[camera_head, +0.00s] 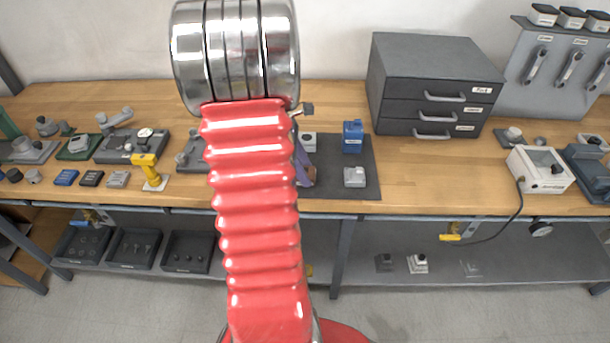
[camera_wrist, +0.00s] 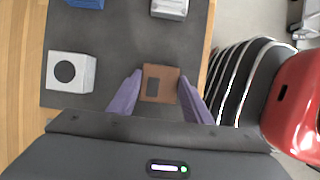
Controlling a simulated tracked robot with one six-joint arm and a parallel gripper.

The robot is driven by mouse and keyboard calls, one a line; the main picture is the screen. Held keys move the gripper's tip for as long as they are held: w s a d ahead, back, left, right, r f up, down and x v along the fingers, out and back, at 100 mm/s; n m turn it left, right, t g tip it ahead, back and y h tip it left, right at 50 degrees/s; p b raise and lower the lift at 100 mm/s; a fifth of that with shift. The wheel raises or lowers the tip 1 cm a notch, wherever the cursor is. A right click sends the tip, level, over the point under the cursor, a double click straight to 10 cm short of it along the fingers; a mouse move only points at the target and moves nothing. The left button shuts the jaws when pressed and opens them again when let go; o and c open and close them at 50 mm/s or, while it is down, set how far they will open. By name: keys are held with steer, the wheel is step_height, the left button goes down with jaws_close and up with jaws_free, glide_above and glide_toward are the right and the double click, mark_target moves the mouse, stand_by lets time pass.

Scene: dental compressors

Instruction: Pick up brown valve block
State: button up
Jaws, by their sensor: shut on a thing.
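The brown valve block (camera_wrist: 162,84) has a dark rectangular patch on its face. It sits between the two purple fingers of my gripper (camera_wrist: 160,79) in the wrist view, and the fingers are shut on its sides. In the head view, a bit of brown (camera_head: 309,174) shows beside a purple finger, near the front edge of the dark mat (camera_head: 368,186). The red arm hides most of my gripper there. Whether the block touches the mat or is just above it, I cannot tell.
On the mat are a white block with a black circle (camera_wrist: 71,72), a blue block (camera_head: 352,137) and a light grey block (camera_head: 354,177). A grey drawer cabinet (camera_head: 432,85) stands at the back right. A yellow tool (camera_head: 148,171) stands left of my arm.

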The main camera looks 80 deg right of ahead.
steer(key=shift+r, duration=0.1)
step_height(320, 180, up, 10)
stand_by(0.5)
steer(key=shift+f, duration=0.2)
stand_by(0.3)
steer(key=w+d, duration=0.3)
steer(key=d, duration=1)
steer(key=shift+d, duration=0.35)
steer(key=shift+f, duration=0.15)
